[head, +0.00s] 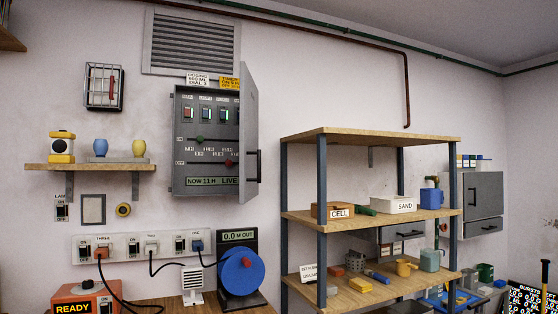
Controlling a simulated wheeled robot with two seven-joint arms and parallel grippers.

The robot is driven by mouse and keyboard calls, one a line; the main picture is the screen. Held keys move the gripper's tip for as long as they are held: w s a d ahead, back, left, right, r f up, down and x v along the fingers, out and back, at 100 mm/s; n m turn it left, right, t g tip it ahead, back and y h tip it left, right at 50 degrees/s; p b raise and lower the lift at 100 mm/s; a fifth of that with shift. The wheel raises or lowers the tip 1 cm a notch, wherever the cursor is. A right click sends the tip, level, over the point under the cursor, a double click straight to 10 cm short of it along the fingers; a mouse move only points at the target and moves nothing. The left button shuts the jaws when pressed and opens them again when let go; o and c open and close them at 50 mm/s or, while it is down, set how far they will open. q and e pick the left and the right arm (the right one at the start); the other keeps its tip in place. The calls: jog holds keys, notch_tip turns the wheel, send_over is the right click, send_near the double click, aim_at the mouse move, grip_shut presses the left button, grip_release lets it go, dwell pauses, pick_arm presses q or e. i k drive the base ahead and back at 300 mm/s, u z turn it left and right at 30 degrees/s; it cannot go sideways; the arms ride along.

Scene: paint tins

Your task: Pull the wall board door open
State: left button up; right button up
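The wall board (206,162) is a grey box on the wall, left of centre, with lit switches, two slider rows and a label reading "NOW 11 H LIVE". Its grey door (247,110) stands open at the box's right side, seen at a steep angle, and the inside of the board is exposed. A dark bar handle (258,165) shows on the door's right. Neither of my grippers is in view.
A wooden shelf rack (370,133) with boxes and tins stands right of the board. Below the board are a socket strip (130,248) with cables and a blue reel (242,273). A grey wall cabinet (483,195) hangs far right. A vent (191,42) is above.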

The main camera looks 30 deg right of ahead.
aim_at(249, 155)
jog(key=z, duration=0.7)
jog(key=i, duration=0.6)
jog(key=z, duration=0.6)
jog(key=i, duration=0.95)
jog(key=u, duration=0.55)
